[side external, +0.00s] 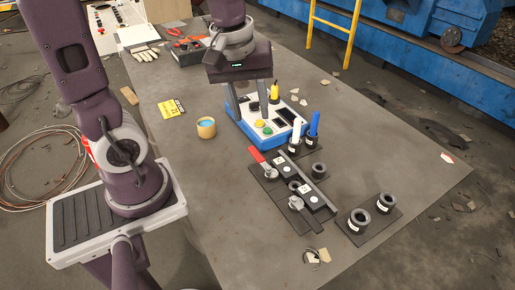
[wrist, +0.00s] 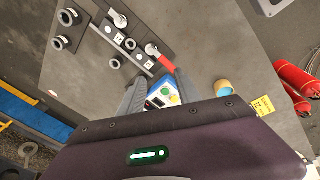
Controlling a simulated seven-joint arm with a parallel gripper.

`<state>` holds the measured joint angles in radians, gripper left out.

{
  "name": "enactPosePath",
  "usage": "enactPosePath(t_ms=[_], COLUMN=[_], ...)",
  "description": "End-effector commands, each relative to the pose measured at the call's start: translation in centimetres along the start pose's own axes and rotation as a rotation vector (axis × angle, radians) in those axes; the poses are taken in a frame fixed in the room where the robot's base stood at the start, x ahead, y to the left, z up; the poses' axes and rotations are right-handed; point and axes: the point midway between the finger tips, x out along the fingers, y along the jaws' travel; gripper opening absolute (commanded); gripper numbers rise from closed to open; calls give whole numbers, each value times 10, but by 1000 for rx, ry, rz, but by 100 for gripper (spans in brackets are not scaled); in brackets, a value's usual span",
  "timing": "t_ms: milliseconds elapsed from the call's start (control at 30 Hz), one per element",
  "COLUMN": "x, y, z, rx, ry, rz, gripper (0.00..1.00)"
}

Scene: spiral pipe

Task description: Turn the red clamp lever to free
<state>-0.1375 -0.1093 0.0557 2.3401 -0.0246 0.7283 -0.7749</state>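The red clamp lever (side external: 256,155) is at the upper left end of a dark clamp fixture (side external: 287,170) on the grey table. In the wrist view the red lever (wrist: 167,64) points from its silver pivot toward my fingers. A second, grey lever (side external: 297,203) is at the fixture's lower part.
The blue-and-white button device (side external: 268,128) stands close under my gripper. White and blue cylinders (side external: 313,124) stand beside it. Black rings (side external: 359,219) sit on a plate at right. A tan cup (side external: 206,127) and yellow card (side external: 172,108) are at left. The table's front is mostly clear.

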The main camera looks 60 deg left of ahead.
Motion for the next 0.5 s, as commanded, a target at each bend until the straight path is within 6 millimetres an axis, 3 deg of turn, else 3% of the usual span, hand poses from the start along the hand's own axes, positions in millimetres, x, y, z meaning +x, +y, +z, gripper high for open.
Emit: enactPosePath(t_ms=[33, 100, 200, 500], x=[23, 50, 75, 125], y=[1, 0, -3, -12], z=[-13, -27, -39, -37], rx=[-153, -345, -518, -588], ry=[-33, -54, -65, -69], rz=[-52, -106, -157, -181], gripper=[40, 40, 40, 40])
